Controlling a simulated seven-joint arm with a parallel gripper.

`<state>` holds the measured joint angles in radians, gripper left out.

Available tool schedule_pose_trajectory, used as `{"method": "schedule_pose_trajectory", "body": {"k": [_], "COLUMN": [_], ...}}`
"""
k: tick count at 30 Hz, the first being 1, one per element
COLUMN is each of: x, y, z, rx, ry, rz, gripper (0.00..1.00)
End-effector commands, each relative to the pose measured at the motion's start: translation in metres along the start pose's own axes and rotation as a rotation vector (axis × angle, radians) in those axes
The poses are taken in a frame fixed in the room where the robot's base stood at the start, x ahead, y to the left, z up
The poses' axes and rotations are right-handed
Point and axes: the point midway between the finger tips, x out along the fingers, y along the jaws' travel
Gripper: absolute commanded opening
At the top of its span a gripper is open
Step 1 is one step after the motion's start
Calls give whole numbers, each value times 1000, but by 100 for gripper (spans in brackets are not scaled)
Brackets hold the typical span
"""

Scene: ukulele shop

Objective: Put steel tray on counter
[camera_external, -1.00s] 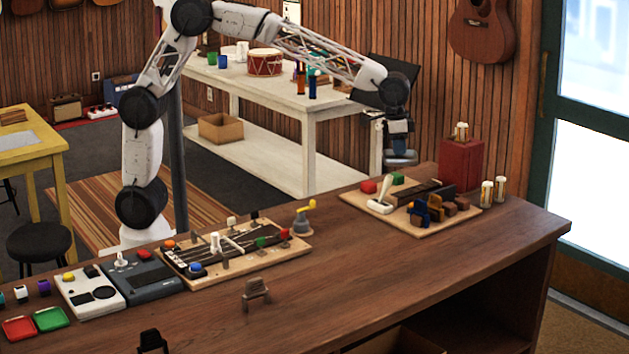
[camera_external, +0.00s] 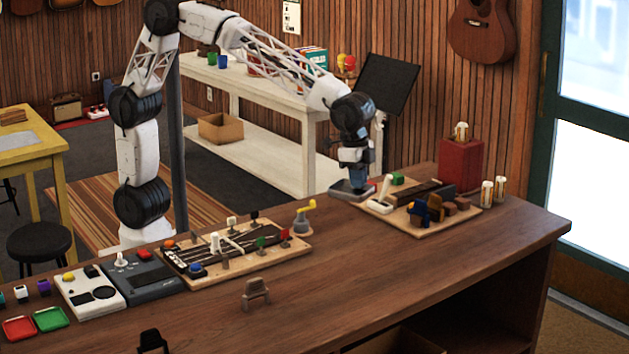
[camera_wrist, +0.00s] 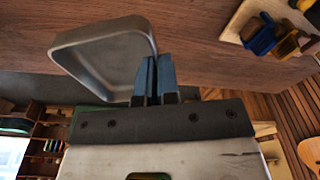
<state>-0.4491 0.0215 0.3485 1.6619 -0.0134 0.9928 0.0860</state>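The steel tray (camera_wrist: 105,58) is a shallow grey metal tray with rounded corners. In the wrist view my gripper (camera_wrist: 155,75) has its blue fingers close together at the tray's right wall, with the rim between them. In the external view the tray (camera_external: 350,190) hangs under my gripper (camera_external: 357,180) at the back edge of the counter (camera_external: 330,260), beside the left corner of the right wooden board. It looks roughly level. I cannot tell whether its underside touches the counter.
The right wooden board (camera_external: 425,228) holds a white-handled tool, a green block and small dark pieces. A red box (camera_external: 460,168) stands behind it. The left board (camera_external: 235,255) holds a fretted neck and pegs. A small brown stand (camera_external: 256,292) is in front.

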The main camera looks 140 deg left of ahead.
Motion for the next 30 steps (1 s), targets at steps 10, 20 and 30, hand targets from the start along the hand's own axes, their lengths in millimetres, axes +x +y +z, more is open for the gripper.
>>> {"method": "schedule_pose_trajectory", "body": {"k": [10,20,30], "x": [-1,-2,31], "y": [94,163,189], "z": [18,40,55], "rx": [175,312,368], "ry": [1,2,-1], "rz": [21,38,44], "gripper": [0,0,0]}}
